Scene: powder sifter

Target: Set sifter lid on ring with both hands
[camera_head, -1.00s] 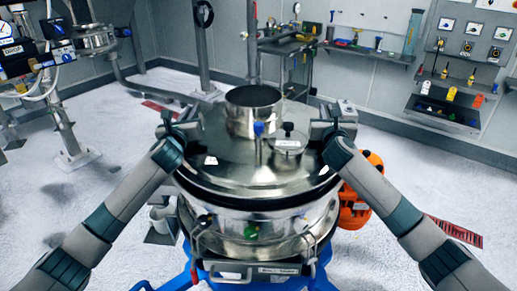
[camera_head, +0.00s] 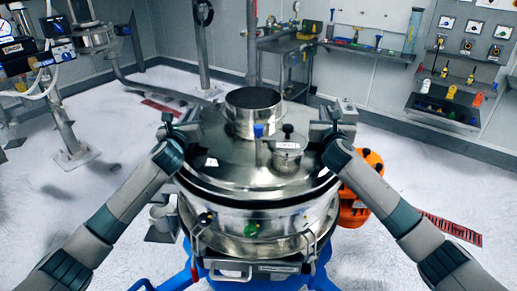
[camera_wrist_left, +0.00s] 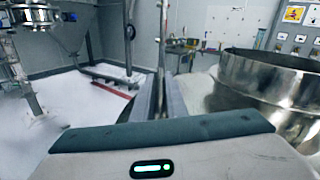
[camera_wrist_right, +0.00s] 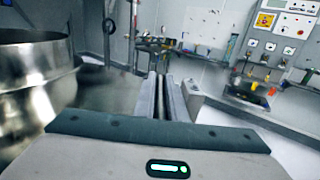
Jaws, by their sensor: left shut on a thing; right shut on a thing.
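The sifter lid (camera_head: 230,173) is a wide shiny metal disc with a round open inlet collar (camera_head: 253,115) and a small capped port (camera_head: 288,152) on top. It sits over the metal sifter body with its ring (camera_head: 275,223); a dark band shows between them. Whether the lid touches the ring all round I cannot tell. My left gripper (camera_head: 184,125) is shut at the lid's left edge, and my right gripper (camera_head: 333,122) is shut at its right edge. The held edge spots are mostly hidden. The collar also shows in the left wrist view (camera_wrist_left: 270,90) and right wrist view (camera_wrist_right: 35,85).
The sifter stands on a blue frame (camera_head: 180,280). An orange motor (camera_head: 362,190) is at its right. A workbench (camera_head: 285,50) stands behind, and a shelf panel (camera_head: 440,110) hangs on the right wall.

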